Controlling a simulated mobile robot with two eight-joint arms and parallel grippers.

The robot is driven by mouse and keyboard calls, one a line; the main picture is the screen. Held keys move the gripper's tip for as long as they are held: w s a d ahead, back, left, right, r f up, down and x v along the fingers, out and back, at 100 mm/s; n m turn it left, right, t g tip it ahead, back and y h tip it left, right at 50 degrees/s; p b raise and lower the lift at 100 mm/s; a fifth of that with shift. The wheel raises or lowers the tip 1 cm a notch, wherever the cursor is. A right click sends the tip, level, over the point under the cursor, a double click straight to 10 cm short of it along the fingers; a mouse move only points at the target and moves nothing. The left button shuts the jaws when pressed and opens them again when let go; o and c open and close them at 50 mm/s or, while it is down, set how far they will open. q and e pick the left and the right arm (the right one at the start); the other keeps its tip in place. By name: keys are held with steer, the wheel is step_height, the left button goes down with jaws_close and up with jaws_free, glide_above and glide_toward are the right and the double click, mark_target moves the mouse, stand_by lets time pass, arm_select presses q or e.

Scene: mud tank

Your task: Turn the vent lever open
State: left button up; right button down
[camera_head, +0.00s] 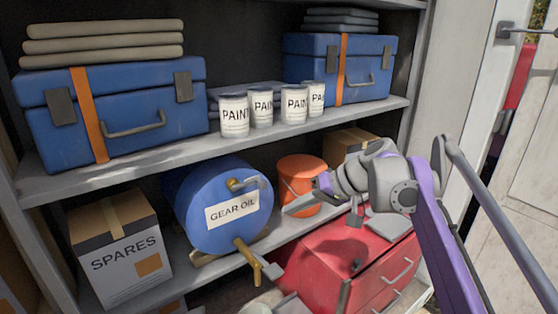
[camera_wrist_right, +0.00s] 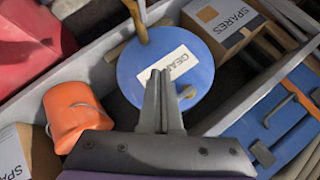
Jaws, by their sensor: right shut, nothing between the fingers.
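The blue gear oil drum (camera_head: 222,222) lies on its side on the lower shelf, its round labelled face toward me. The vent lever (camera_head: 250,183), brass with a greyish handle, sits high on that face and points right. In the wrist view the lever (camera_wrist_right: 187,91) shows just right of the fingertips, partly behind them. My right gripper (camera_head: 291,208) is shut and empty, in front of the drum to its right, apart from the lever as far as I can see. Its closed fingers (camera_wrist_right: 159,76) overlap the drum face in the wrist view. Grey pieces at the bottom edge may be my left gripper (camera_head: 280,286).
A brass tap (camera_head: 246,258) juts from the drum's lower face. An orange bucket (camera_head: 299,172) stands right of the drum, a spares box (camera_head: 122,250) left. A red tool chest (camera_head: 335,255) is lower right. Paint cans (camera_head: 234,117) stand on the shelf above.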

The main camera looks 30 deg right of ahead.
arm_select(q)
steer(key=shift+s+f, duration=0.15)
steer(key=shift+s, duration=0.25)
arm_select(e)
steer(key=w+d+r+t+y, duration=0.1)
steer(key=w+d+r+t, duration=0.1)
steer(key=d+r, duration=0.6)
step_height(320, 180, up, 2)
steer(key=shift+d+t, duration=0.35)
steer(key=shift+t, duration=0.25)
arm_select(q)
steer(key=shift+s+f+b, duration=0.1)
steer(key=shift+f+b, duration=0.6)
arm_select(e)
steer(key=s+a+f+x, duration=0.1)
steer(key=s+x, duration=0.1)
steer(key=x, duration=1.1)
steer(key=shift+a+f, duration=0.3)
steer(key=shift+a, duration=0.05)
steer(key=shift+s, duration=0.1)
steer(key=shift+d+f+m+y, duration=0.15)
steer(key=shift+f+m+y, duration=0.15)
steer(key=shift+y, duration=0.1)
